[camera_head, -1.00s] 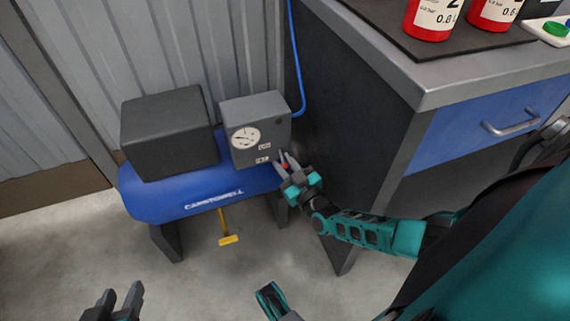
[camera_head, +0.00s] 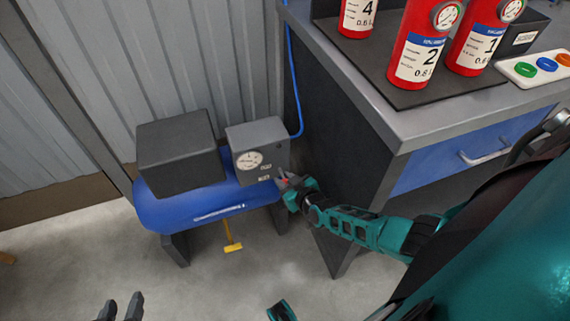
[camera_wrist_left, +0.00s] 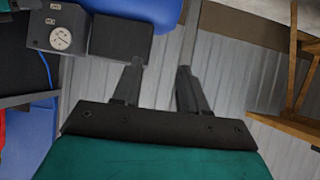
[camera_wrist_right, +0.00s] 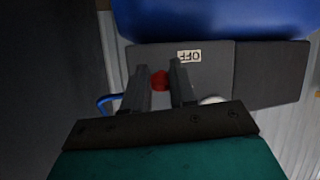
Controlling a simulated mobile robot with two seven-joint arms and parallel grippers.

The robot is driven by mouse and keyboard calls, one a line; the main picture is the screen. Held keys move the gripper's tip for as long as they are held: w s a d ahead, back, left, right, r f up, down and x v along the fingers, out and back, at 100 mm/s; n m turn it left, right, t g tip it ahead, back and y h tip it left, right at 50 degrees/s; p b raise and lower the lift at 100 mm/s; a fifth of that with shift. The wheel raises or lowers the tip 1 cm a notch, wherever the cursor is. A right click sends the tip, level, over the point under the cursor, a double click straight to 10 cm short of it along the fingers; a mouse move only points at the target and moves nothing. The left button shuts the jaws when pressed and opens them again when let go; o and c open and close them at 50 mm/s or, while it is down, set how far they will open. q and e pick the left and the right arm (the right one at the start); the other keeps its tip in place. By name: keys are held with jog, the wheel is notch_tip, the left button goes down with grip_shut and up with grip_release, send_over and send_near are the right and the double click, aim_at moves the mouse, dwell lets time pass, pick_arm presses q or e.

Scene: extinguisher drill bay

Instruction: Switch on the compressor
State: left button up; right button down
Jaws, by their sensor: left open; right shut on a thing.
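The compressor has a blue tank (camera_head: 165,212), a dark motor block (camera_head: 178,155) and a grey control box (camera_head: 262,135) with a round white gauge (camera_head: 249,161). A red switch (camera_wrist_right: 160,80) sits on the box near a label reading OFF (camera_wrist_right: 189,56), upside down in the right wrist view. My right gripper (camera_head: 283,180) is at the box's lower right corner, shut on the red switch, which its fingers partly hide. My left gripper (camera_head: 121,307) is open and empty at the bottom of the head view, apart from the compressor.
A dark workbench with a blue drawer (camera_head: 470,155) stands right of the compressor. Red extinguishers (camera_head: 415,50) and a white panel with coloured buttons (camera_head: 535,68) are on it. A blue hose (camera_head: 293,80) runs up beside the bench. A yellow tag (camera_head: 233,248) hangs under the tank.

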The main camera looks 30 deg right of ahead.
aim_at(281, 174)
jog(key=shift+w+d+r+g+p, duration=0.1)
jog(key=shift+r+g+p, duration=0.8)
jog(key=shift+p, duration=0.35)
jog(key=shift+r+g+p, duration=0.1)
jog(key=shift+g+p, duration=0.4)
jog(key=shift+p, duration=0.05)
jog(key=shift+w+r+m+g+y+p, duration=0.1)
jog(key=shift+r+m+g+y+p, duration=0.15)
jog(key=shift+g+p, duration=0.4)
jog(key=shift+w+d+r+g+y, duration=0.15)
jog(key=shift+g+y, duration=0.1)
jog(key=shift+g, duration=0.9)
pick_arm(q)
jog(key=r, duration=0.1)
jog(key=a+r, duration=0.1)
jog(key=r, duration=0.2)
jog(key=shift+s+a+r, duration=0.25)
jog(key=shift+s+r, duration=0.05)
jog(key=shift+r, duration=0.05)
jog(key=shift+s+f, duration=0.1)
pick_arm(e)
jog(key=shift+r+g, duration=0.1)
jog(key=shift+g, duration=0.2)
